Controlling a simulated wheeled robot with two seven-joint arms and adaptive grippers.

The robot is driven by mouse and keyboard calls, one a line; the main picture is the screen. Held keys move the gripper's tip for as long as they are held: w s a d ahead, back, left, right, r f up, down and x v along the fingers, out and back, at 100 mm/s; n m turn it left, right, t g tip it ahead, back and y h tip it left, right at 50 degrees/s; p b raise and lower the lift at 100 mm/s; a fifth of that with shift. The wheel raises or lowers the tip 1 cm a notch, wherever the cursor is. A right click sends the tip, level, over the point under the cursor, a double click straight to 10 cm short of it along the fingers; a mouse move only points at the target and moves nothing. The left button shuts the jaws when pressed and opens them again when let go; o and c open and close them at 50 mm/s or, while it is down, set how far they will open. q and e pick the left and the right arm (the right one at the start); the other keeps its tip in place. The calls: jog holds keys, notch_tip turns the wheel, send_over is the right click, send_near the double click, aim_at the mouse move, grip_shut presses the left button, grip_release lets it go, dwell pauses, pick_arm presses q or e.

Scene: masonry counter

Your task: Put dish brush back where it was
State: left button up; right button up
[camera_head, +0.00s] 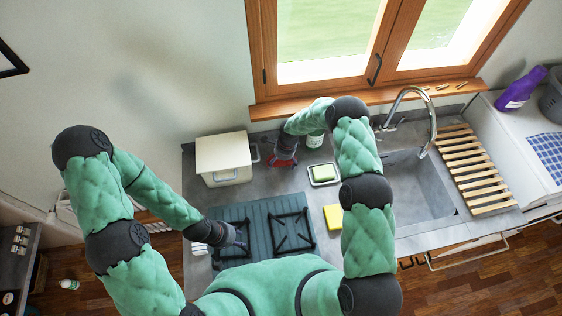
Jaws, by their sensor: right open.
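I cannot clearly make out a dish brush in the head view. My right gripper (283,160) is at the back of the counter, between the white box and the sponge dish. It is open, and a small dark red shape shows at it; I cannot tell what this is. A white container with a green band (315,139) stands beside my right forearm, partly hidden by it. My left gripper (240,237) is low over the left part of the dark hob (262,217); its fingers are too dark against the hob to tell whether they are open or shut.
A white box (223,158) stands at the back left. A green sponge lies in a white dish (323,182), and a yellow sponge (333,217) lies nearer. The sink (420,190), tall tap (431,115), wooden slatted rack (475,170) and purple bottle (520,88) are to the right.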

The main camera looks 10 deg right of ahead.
aim_at(285, 163)
pick_arm(q)
notch_tip(285, 163, up, 4)
jog(key=p, duration=0.3)
jog(key=shift+f, duration=0.25)
jog(key=shift+r, duration=0.15)
jog(key=shift+p, duration=0.3)
pick_arm(e)
notch_tip(285, 163, up, 12)
jog(key=d, duration=0.2)
jog(key=s+a+f+n+y, duration=0.1)
jog(key=s+a+n, duration=0.1)
jog(key=s+n, duration=0.6)
jog(key=s+a+f+n+y, duration=0.1)
jog(key=s+n, duration=0.7)
jog(key=s, duration=1.4)
jog(key=shift+s+a+f, duration=0.4)
jog(key=shift+a+f, duration=0.05)
pick_arm(q)
jog(key=shift+s, duration=0.15)
pick_arm(e)
jog(key=shift+s+f, duration=0.1)
